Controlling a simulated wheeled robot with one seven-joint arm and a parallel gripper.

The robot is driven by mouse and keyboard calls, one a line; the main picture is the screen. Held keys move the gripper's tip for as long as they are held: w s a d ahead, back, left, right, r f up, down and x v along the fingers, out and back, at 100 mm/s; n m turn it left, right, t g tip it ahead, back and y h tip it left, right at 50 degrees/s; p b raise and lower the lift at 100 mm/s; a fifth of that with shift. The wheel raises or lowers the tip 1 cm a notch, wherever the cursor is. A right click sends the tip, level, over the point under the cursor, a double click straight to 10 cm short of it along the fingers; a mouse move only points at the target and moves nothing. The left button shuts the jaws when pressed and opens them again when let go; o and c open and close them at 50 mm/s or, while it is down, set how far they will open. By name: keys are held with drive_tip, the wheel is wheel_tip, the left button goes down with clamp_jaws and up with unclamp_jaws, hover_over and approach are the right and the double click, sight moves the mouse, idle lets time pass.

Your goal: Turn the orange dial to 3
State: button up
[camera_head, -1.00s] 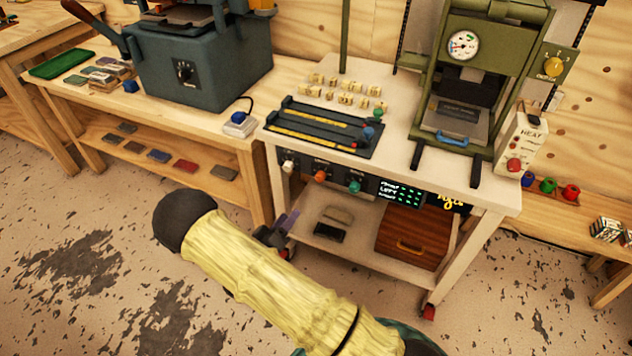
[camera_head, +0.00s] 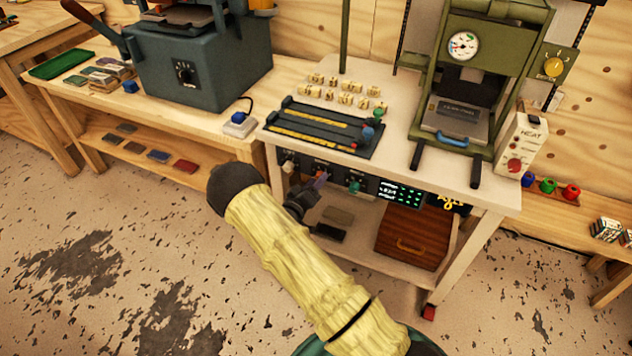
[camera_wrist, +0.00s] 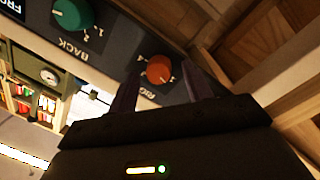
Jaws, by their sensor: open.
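The orange dial (camera_wrist: 159,69) is on the dark control strip, and the wrist view shows it upside down between my finger ends. Small numerals ring it, with a 4 readable at its left; its pointer is too small to read. My gripper (camera_wrist: 163,66) is open, with one finger on each side of the dial. I cannot tell whether the fingers touch it. In the head view, my gripper (camera_head: 318,184) is at the front of the white cart, and its fingers largely hide the orange dial there.
A teal dial (camera_wrist: 72,14) sits beside the orange one on the strip, and a white dial (camera_head: 289,160) is on its other side. A lit green display (camera_head: 401,193) is further right. The white cart's top (camera_head: 392,165) overhangs the strip. A wooden drawer box (camera_head: 408,238) stands on the lower shelf.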

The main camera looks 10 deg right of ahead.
drive_tip(key=shift+w+d, duration=0.2)
drive_tip(key=c, duration=1)
